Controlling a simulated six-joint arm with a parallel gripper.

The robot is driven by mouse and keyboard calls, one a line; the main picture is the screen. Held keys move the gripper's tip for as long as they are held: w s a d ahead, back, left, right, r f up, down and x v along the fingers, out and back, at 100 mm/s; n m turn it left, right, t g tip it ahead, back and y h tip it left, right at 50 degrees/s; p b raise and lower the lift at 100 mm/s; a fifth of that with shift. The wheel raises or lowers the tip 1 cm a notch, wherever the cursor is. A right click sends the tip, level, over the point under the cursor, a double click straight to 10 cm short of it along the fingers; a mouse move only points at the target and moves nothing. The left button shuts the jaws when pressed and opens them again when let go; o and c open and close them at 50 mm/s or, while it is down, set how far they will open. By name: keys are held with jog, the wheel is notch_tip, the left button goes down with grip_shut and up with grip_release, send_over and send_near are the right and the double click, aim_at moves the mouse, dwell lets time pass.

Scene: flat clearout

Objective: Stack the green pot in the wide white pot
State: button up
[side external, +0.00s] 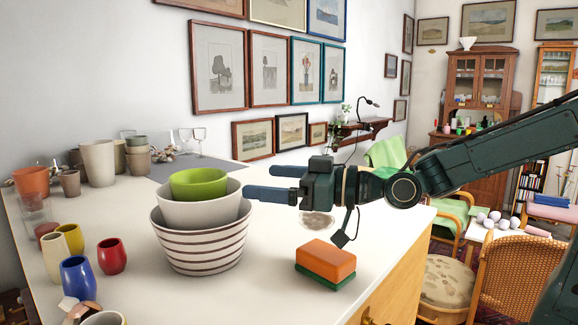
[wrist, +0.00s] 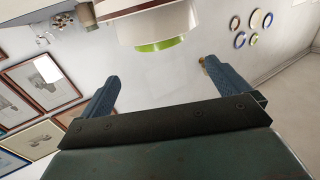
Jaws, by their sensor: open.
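The green pot (side external: 198,184) sits inside the wide white pot (side external: 200,213), its rim standing above the white one and roughly level. The white pot is nested in a larger striped bowl (side external: 203,245) on the white table. The lower parts of the green and white pots are hidden. My gripper (side external: 260,182) is open and empty, just right of the green pot at about its height, fingers pointing left. In the wrist view the green pot (wrist: 160,45) and white pot (wrist: 150,24) show beyond my open fingers, apart from them.
An orange and green sponge (side external: 326,262) lies on the table right of the bowl. Red (side external: 111,256), blue (side external: 78,279) and yellow (side external: 54,257) cups stand to the left. Several beige and brown pots stand at the back left. A grey mat (side external: 200,167) lies behind the stack.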

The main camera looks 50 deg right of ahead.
jog(key=shift+s+f, duration=0.1)
jog(key=s+f+g+h, duration=0.1)
jog(key=s+f+g, duration=0.1)
jog(key=s, duration=0.1)
jog(key=s+d+f+g+h, duration=0.1)
jog(key=s+f, duration=0.1)
jog(key=s+d+f+g+h, duration=0.1)
jog(key=s+f+g, duration=0.1)
jog(key=s+f, duration=0.1)
jog(key=shift+s+d+m+g+h, duration=0.2)
jog(key=shift+s+m+g+h, duration=0.1)
jog(key=shift+m+h, duration=0.1)
jog(key=s+d+f+m+g+h, duration=0.2)
jog(key=s+d, duration=0.1)
jog(key=s, duration=0.3)
jog(key=s+d+f+m+g+h, duration=0.1)
jog(key=s+d+f+m+g, duration=0.1)
jog(key=s, duration=0.5)
jog(key=shift+s+d+f+g+h, duration=0.3)
jog(key=shift+d+f+g+h, duration=0.1)
jog(key=shift+d+f+g, duration=0.25)
